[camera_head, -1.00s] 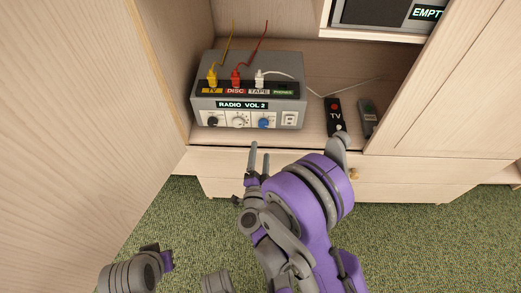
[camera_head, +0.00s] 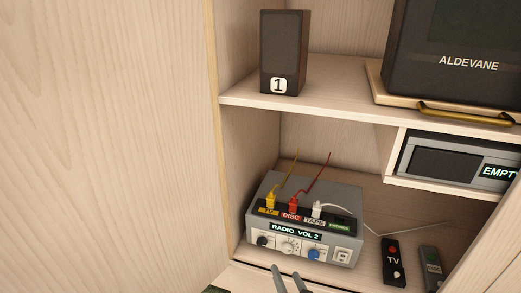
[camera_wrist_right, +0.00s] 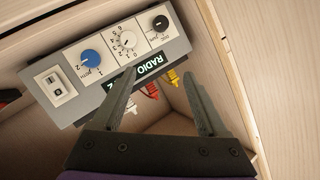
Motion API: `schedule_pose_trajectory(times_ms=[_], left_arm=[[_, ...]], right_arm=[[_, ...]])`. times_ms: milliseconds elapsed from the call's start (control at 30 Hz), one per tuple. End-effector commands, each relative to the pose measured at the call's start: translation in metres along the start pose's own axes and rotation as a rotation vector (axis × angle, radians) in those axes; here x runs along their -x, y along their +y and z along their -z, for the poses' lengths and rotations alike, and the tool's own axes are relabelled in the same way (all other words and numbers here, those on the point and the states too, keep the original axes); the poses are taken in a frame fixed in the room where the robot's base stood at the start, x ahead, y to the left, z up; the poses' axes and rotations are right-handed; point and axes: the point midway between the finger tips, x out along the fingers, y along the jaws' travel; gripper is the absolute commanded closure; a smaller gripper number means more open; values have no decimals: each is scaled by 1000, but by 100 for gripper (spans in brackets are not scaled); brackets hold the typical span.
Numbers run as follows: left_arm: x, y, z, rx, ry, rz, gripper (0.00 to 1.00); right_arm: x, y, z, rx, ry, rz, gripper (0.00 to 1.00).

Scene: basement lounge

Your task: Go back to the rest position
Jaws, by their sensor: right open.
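My right gripper (camera_head: 290,280) shows only its two fingers at the bottom edge of the head view, in front of the grey radio box (camera_head: 350,205). In the right wrist view the right gripper (camera_wrist_right: 165,100) is open and empty, its fingers spread in front of the radio box (camera_wrist_right: 75,98) and apart from each other. Whether a fingertip touches the box cannot be told. The box is labelled RADIO VOL 2 and has yellow, red and white plugs on top. My left gripper is out of view.
A speaker marked 1 (camera_head: 283,52) and an ALDEVANE television (camera_head: 455,50) stand on the upper shelf (camera_head: 330,107). A TV remote (camera_head: 393,262) and a grey remote (camera_head: 431,268) lie right of the radio. A wooden panel (camera_head: 100,130) fills the left side.

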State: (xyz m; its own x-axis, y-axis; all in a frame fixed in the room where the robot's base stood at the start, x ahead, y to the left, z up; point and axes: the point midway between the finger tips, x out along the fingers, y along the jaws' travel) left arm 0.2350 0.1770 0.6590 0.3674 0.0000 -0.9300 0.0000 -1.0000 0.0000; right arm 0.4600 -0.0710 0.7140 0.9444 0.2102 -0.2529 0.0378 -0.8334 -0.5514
Motion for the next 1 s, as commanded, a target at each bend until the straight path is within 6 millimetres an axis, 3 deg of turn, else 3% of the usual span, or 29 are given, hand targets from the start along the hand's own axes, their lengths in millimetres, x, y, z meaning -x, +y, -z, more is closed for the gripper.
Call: schedule_pose_trajectory(times_ms=[167, 300, 667, 1000], left_arm=[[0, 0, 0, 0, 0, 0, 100], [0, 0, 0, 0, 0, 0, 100], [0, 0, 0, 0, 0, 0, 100], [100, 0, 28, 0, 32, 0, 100]], right_arm=[[52, 17, -22, 175, -284, -66, 24], [102, 45, -41, 279, -492, -167, 24], [226, 113, -64, 412, -857, -459, 24], [257, 53, 15, 416, -817, -439, 24]])
